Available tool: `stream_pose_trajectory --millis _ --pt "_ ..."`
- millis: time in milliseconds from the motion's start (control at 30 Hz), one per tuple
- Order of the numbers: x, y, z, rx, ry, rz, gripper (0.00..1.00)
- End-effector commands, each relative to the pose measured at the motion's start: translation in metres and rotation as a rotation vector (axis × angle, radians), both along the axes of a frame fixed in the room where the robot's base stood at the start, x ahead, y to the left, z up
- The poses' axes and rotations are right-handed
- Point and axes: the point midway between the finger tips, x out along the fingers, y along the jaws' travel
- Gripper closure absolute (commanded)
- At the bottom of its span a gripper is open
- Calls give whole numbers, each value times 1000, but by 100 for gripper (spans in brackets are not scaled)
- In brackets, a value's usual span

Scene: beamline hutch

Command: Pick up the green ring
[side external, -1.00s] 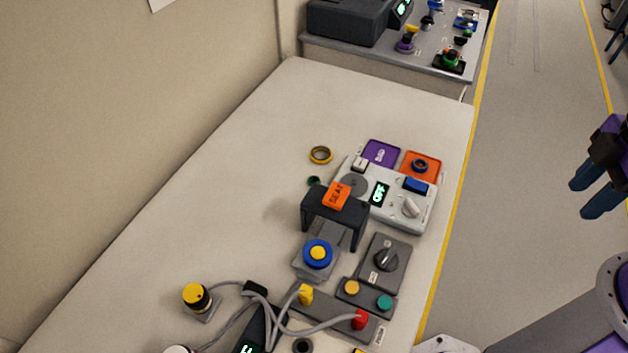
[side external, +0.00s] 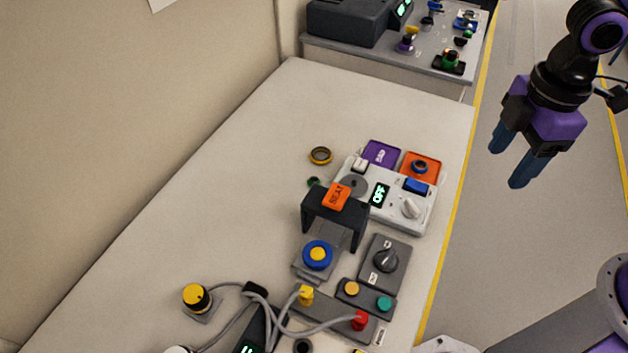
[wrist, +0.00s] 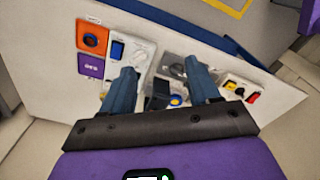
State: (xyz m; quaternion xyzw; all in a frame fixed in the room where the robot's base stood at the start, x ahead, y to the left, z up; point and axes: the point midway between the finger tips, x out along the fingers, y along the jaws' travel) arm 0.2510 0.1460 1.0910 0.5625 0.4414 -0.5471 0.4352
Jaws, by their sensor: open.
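A small dark green ring (side external: 313,182) lies on the pale bench in the side view, just behind the black arch with the orange SEAT label (side external: 336,196). It is small there, and I cannot make it out in the wrist view. My gripper (side external: 508,165) is open and empty, raised to the right of the bench, well apart from the ring. In the wrist view my two blue fingers (wrist: 160,68) are spread, with the bench devices beyond them.
A yellow-black ring (side external: 321,155) lies behind the green one. Cables (side external: 330,325) cross the front. The bench's left side (side external: 200,210) is clear.

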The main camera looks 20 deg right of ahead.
Motion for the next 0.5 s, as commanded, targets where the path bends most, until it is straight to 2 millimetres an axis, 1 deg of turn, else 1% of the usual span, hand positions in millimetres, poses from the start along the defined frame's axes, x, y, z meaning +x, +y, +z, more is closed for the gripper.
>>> stream_pose_trajectory --millis 33,100,267,500 --pt "15 17 0 -4 1 36 39" --pt "35 37 1 -6 0 90 39" --pt "80 82 -1 -12 1 214 39" --pt "143 141 -14 -18 2 398 39"
